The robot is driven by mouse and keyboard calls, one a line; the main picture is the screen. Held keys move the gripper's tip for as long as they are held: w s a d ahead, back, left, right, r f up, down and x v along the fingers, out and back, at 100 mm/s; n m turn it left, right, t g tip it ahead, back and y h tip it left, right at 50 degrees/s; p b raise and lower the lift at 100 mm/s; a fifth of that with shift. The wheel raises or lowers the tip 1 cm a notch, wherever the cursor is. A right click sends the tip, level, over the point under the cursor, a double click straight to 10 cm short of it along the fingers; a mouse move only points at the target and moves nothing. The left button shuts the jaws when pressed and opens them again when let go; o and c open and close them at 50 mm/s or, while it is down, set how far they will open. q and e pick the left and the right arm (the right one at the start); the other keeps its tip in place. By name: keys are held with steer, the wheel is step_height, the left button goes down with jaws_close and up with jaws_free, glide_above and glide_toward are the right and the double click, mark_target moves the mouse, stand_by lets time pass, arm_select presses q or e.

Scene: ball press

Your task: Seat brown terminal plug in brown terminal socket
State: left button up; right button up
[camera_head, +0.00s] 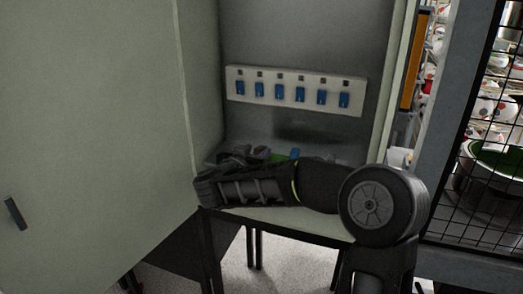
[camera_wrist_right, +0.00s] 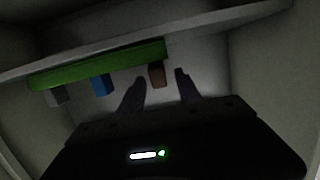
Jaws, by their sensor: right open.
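A small brown block, seemingly the brown terminal plug (camera_wrist_right: 156,74), shows in the right wrist view at the end of a green strip (camera_wrist_right: 100,64). My right gripper (camera_wrist_right: 160,83) is open, with one finger to each side of the brown block's near end. I cannot tell whether the fingers touch it. In the head view my right arm reaches into the cabinet from the right, and its dark gripper (camera_head: 236,156) is low inside, partly hidden by the arm. The brown block is hidden there. I cannot make out a brown terminal socket. My left gripper is not in view.
A blue block (camera_wrist_right: 101,84) and a grey block (camera_wrist_right: 56,96) are on the same strip. On the cabinet's back wall a pale panel (camera_head: 270,78) carries several blue units. The open cabinet door (camera_head: 90,120) fills the left. A mesh cage (camera_head: 490,110) stands right.

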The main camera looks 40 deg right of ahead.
mark_target(256, 152)
steer(key=v, duration=0.5)
steer(key=shift+o, duration=0.5)
